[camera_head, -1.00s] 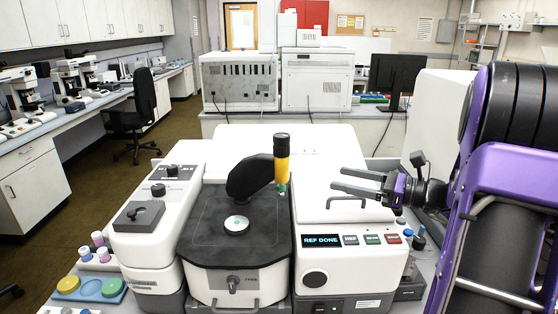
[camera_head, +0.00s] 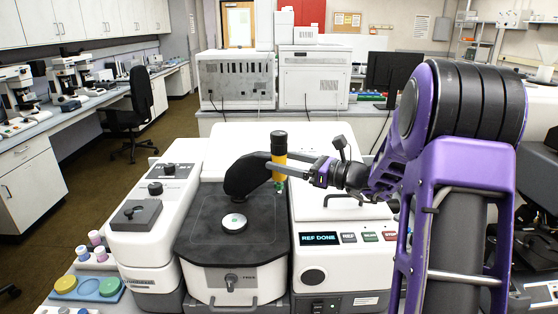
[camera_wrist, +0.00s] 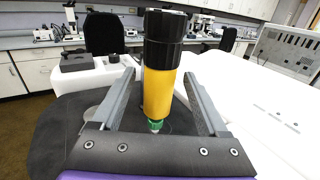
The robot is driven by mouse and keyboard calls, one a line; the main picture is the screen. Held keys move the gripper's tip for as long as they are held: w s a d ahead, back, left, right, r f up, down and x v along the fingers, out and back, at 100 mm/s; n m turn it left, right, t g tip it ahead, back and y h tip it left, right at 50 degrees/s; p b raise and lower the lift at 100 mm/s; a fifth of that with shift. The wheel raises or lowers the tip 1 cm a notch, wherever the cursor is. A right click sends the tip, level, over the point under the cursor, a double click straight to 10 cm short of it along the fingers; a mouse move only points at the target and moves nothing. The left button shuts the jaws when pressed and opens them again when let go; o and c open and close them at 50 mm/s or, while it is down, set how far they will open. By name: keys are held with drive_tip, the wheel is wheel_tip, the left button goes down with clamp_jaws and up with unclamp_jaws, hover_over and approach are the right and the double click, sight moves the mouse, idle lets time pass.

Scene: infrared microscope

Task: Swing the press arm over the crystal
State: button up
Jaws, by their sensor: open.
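The press arm (camera_head: 245,177) is a black curved arm on the dark stage. At its end stands an upright yellow cylinder with a black knob (camera_head: 279,158) and a green tip. The crystal (camera_head: 234,222) is a small pale disc on the stage, to the left of and nearer than the tip. My gripper (camera_head: 285,166) is open at the yellow cylinder, reaching in from the right. In the wrist view, the cylinder (camera_wrist: 159,92) stands between my two fingers, with visible gaps on both sides.
The white instrument has a display reading REF DONE (camera_head: 319,238) and a row of buttons at right. A raised white panel (camera_head: 160,215) borders the stage at left. Coloured round items (camera_head: 88,287) lie on a tray at lower left. The stage front is clear.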

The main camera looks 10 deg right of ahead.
drive_tip(key=shift+w+a, duration=0.45)
drive_tip(key=shift+a, duration=0.15)
clamp_jaws()
